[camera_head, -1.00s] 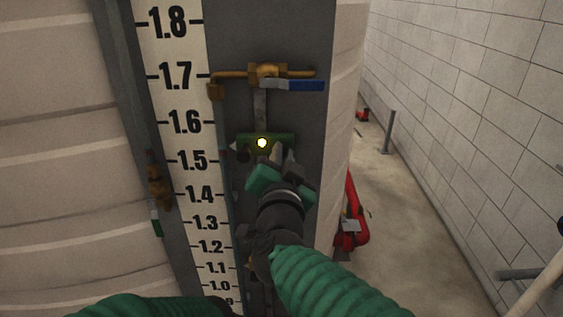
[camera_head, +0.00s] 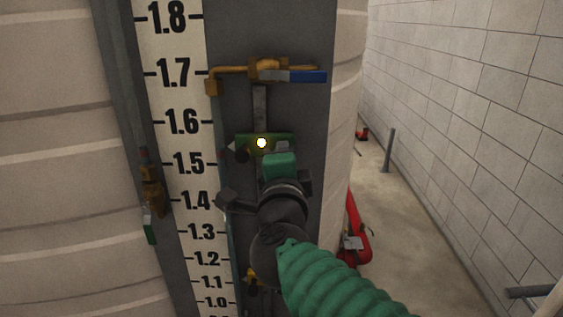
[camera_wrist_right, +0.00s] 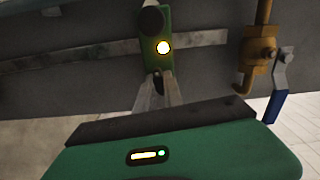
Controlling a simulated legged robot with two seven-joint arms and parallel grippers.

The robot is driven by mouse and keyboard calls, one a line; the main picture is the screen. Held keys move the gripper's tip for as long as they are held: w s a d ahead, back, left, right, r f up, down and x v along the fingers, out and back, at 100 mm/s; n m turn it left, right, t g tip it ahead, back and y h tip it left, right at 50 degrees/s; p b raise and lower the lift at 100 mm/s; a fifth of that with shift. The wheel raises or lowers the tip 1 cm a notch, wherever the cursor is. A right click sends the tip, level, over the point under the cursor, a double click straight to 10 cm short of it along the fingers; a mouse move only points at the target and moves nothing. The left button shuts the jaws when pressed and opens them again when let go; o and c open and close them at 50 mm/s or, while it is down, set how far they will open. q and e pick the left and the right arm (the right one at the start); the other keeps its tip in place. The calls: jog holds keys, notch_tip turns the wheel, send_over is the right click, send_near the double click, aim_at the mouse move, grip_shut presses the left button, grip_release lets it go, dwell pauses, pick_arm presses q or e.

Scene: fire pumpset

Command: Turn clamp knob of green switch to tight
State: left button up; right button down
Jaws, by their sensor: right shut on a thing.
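The green switch (camera_head: 265,140) is a small green block with a bright yellow-white light, mounted on the dark panel beside the level scale. It also shows in the wrist view (camera_wrist_right: 153,58). A round black knob (camera_head: 242,154) is at its left end, and shows at the top in the wrist view (camera_wrist_right: 152,19). My right gripper (camera_wrist_right: 158,88) has its fingers closed at the other end of the switch, around a small dark part that looks like the clamp knob (camera_wrist_right: 157,80). The fingers mostly hide that part. My left gripper is out of view.
A brass valve (camera_head: 266,69) with a blue lever (camera_head: 307,77) is above the switch. The numbered scale (camera_head: 180,130) runs down the left, with another brass fitting (camera_head: 152,190) beyond it. Red equipment (camera_head: 357,232) stands on the floor at right, before a white block wall.

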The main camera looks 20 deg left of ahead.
jog(key=shift+f+m, duration=0.25)
jog(key=shift+m, duration=0.25)
jog(key=shift+b, duration=0.3)
jog(key=c, duration=1.6)
grip_release()
jog(key=shift+s, duration=0.1)
jog(key=shift+c, duration=0.2)
jog(key=shift+o, duration=0.8)
jog(key=shift+s+d+r, duration=0.1)
jog(key=shift+d+r, duration=0.05)
jog(key=shift+d, duration=0.1)
jog(key=b+v, duration=0.3)
jog(key=v, duration=1.4)
